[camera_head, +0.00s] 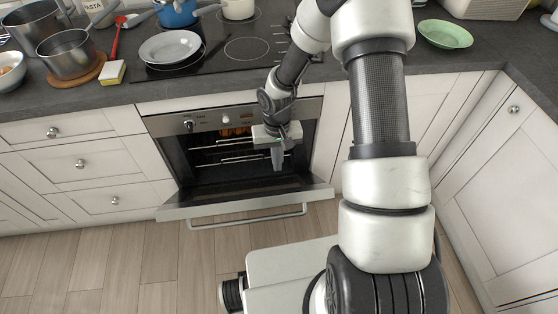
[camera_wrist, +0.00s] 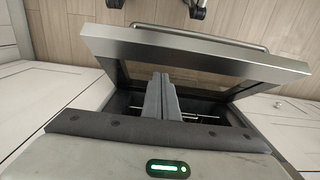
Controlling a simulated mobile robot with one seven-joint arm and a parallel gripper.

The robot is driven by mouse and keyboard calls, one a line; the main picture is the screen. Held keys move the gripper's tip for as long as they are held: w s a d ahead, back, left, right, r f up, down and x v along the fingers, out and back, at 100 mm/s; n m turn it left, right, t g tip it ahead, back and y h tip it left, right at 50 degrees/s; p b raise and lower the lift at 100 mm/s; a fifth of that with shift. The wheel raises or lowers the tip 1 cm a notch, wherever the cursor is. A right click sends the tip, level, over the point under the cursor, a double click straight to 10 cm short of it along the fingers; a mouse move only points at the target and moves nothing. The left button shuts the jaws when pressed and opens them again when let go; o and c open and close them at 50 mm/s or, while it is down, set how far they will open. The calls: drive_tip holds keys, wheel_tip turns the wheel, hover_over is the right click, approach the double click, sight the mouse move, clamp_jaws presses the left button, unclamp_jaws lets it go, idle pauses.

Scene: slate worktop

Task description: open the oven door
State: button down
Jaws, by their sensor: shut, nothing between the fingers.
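The oven (camera_head: 225,125) is built in under the slate worktop. Its door (camera_head: 245,199) is tilted well down and outward, with the lit cavity and wire racks showing behind it. The bar handle (camera_head: 247,220) runs along the door's outer top edge. My gripper (camera_head: 278,166) is in front of the cavity, above the inner face of the door, pointing down, with its fingers shut and empty. In the wrist view the shut fingers (camera_wrist: 161,97) are over the door's inner side, and the door's edge (camera_wrist: 190,48) lies beyond them. Whether the fingers touch the door I cannot tell.
A hob (camera_head: 235,45) with a plate (camera_head: 170,46) and pots is above the oven. White drawers (camera_head: 80,163) stand to the left and a white cabinet (camera_head: 500,180) to the right. Wooden floor (camera_head: 130,270) is clear in front of the door at the left.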

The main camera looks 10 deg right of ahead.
drive_tip(key=b, duration=0.1)
approach(279, 194)
wheel_tip(279, 194, down, 3)
drive_tip(key=w, duration=0.3)
drive_tip(key=shift+s+d+f, duration=0.1)
drive_tip(key=shift+s+f, duration=0.95)
drive_tip(key=shift+s, duration=0.15)
drive_tip(key=shift+s+f+b, duration=0.25)
drive_tip(key=shift+s+b, duration=0.05)
